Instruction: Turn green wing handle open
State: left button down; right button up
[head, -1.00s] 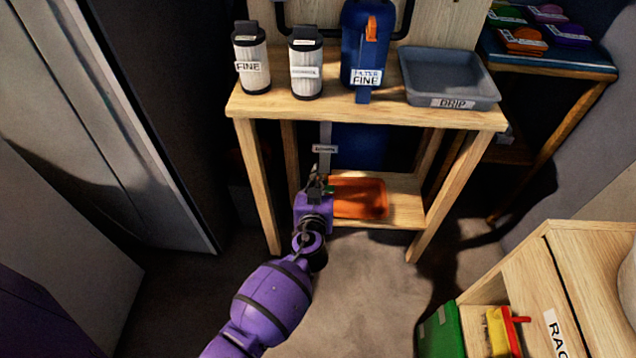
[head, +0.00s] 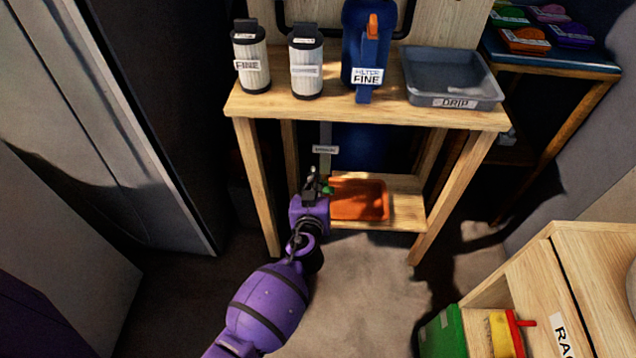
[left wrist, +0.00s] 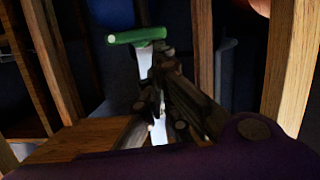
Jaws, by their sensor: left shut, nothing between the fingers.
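The green wing handle (head: 327,190) is a small green patch under the wooden stand, beside my left gripper and mostly hidden. In the left wrist view, the handle (left wrist: 137,36) is a green bar lying nearly level across the picture, in front of a pale upright strip. My left gripper (head: 311,178) is shut and empty, reaching low under the stand top. In the left wrist view its fingertips (left wrist: 162,58) are just below the right end of the handle; I cannot tell whether they touch it. My right gripper is out of view.
The wooden stand (head: 370,114) has legs on both sides of my reach. An orange tray (head: 358,205) sits on its low shelf, right of my gripper. Filters, a blue housing (head: 365,50) and a grey drip tray (head: 450,78) stand on top. Floor in front is clear.

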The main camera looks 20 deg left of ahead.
pick_arm(q)
jog(key=shift+f, duration=0.1)
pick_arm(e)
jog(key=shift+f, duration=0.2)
pick_arm(q)
jog(key=shift+s+a+f+n+h+b, duration=0.1)
jog(key=shift+a+n+h+b, duration=0.2)
jog(key=shift+n+b, duration=0.25)
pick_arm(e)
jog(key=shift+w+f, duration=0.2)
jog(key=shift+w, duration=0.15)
